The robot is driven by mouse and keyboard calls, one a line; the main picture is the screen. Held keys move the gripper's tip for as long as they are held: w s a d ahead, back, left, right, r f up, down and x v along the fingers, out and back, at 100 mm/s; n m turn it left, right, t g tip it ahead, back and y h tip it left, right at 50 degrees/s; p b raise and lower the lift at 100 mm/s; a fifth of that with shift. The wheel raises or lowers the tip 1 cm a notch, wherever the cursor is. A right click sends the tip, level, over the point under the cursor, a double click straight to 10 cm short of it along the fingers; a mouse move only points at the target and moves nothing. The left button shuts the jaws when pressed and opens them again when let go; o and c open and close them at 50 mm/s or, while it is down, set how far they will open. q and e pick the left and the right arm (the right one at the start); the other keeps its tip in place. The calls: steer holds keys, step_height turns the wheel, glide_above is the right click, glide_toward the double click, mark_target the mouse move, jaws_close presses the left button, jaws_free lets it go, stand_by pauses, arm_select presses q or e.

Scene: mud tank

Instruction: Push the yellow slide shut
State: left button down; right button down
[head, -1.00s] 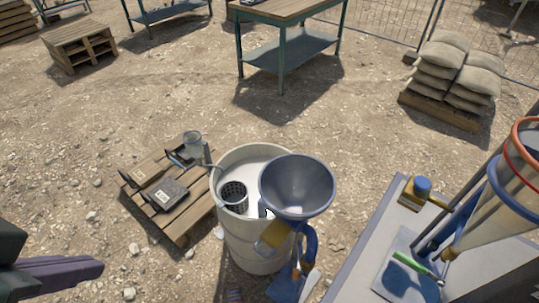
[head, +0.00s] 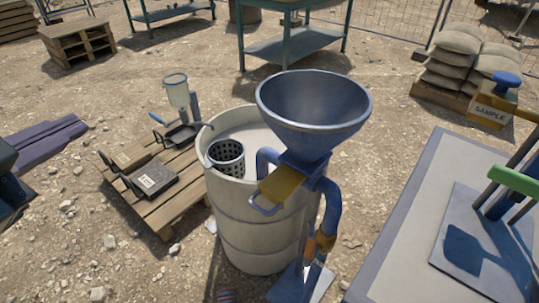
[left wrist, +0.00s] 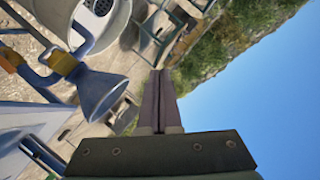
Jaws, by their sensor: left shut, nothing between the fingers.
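The yellow slide (head: 281,186) sticks out from the blue neck under the grey-blue hopper (head: 314,105). A blue loop handle (head: 263,206) is on its outer end. In the left wrist view, the yellow slide (left wrist: 63,62) shows near the neck of the hopper (left wrist: 105,95). My left gripper (head: 80,124) is at the left edge of the head view, far from the slide, with its dark purple fingers together and empty. In the left wrist view, its closed fingers (left wrist: 160,75) point past the hopper. My right gripper is not in view.
A pale round tank (head: 255,225) stands beside and behind the hopper, with a black mesh basket (head: 227,158) at its rim. A pallet (head: 165,190) with instruments lies left of it. A grey bench (head: 400,240) stands at right. Open gravel lies between my left gripper and the pallet.

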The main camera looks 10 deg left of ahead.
arm_select(q)
steer(key=d+f+m+t+h+b, duration=0.1)
steer(key=f+m+h+b, duration=0.3)
steer(key=f+b, duration=0.6)
steer(key=s+d+f+m+t+h+b, duration=0.1)
steer(key=d+f+m+h+b, duration=0.3)
steer(key=f+b, duration=0.6)
steer(key=d+f+m+t+h+b, duration=0.1)
steer(key=d+f+m+h+b, duration=0.2)
steer(key=f+m+b, duration=0.4)
step_height(320, 180, down, 4)
steer(key=b, duration=0.8)
steer(key=shift+s+d+m+h, duration=0.15)
steer(key=shift+d+m+h, duration=0.05)
steer(key=shift+m+h, duration=0.2)
steer(key=x, duration=1.4)
steer(key=shift+r, duration=0.1)
